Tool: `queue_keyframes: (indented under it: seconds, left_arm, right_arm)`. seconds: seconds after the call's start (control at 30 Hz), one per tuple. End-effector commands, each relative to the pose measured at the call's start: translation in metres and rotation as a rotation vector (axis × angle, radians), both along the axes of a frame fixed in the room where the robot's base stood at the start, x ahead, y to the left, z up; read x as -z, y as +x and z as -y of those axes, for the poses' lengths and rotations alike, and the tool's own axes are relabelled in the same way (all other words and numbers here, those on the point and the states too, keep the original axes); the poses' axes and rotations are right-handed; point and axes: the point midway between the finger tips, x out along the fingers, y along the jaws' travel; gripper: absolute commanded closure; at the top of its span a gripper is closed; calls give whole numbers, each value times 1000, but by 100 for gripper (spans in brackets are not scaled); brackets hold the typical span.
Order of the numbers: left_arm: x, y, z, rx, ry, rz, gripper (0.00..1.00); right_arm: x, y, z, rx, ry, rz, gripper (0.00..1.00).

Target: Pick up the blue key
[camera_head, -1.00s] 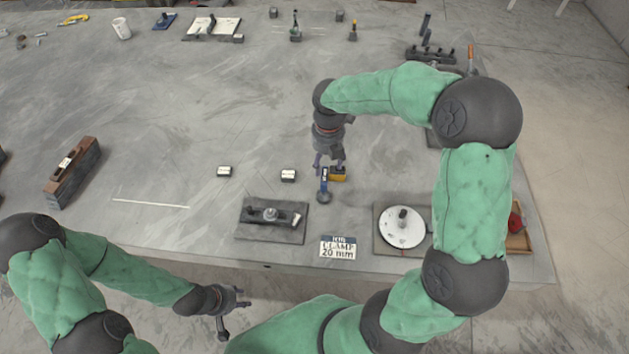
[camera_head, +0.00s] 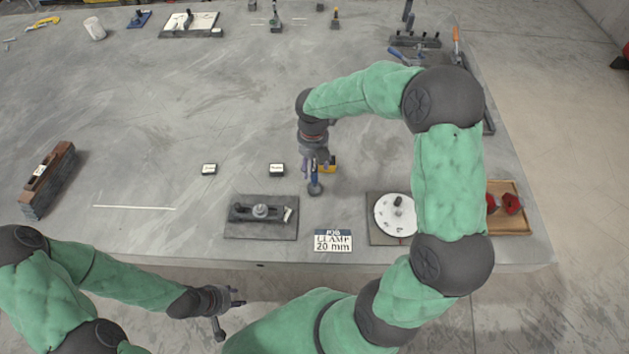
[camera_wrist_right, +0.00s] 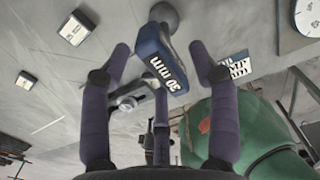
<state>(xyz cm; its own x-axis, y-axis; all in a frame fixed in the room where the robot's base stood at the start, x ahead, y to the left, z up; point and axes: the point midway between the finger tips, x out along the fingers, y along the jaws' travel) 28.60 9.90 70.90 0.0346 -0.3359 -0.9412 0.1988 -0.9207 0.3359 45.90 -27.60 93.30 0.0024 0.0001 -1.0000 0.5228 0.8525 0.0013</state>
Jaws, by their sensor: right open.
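The blue key (camera_head: 314,184) stands on the table in the head view, partly hidden by my right gripper. In the right wrist view it is a dark blue block (camera_wrist_right: 153,42) with a white "30 mm" label and a grey rounded end. My right gripper (camera_head: 315,168) points down at it. In the right wrist view its fingers (camera_wrist_right: 160,50) are open, one on each side of the block, with gaps visible. My left gripper (camera_head: 232,308) is low in front of the table edge, empty, with its fingers spread.
A dark fixture plate (camera_head: 235,228), a "CLAMP 20 mm" sign (camera_head: 333,241) and a white dial (camera_head: 390,222) are nearer the front edge. Two small labelled blocks (camera_head: 209,169) (camera_head: 277,170) lie to the left.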

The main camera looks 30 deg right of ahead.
Motion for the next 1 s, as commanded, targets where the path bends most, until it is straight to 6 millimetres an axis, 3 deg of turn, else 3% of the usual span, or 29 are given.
queue_keyframes:
  seconds: [0.2, 0.47, 0.57, 0.7, 1.0]
  left_arm:
    - [14, 0, 0, 0, 0, 0, 60]
    - [14, 0, 0, 0, 0, 0, 60]
    - [14, 0, 0, 0, 0, 0, 60]
    - [14, 0, 0, 0, 0, 0, 60]
    - [14, 0, 0, 0, 0, 0, 60]
  right_arm:
    - [34, -2, -2, 0, 0, -4, 39]
    - [37, -2, -2, 0, 0, -1, 39]
    - [37, -2, -2, 0, 0, -2, 62]
    - [37, -2, -2, 0, 0, -2, 100]
    - [35, -1, -2, 0, 0, 0, 100]
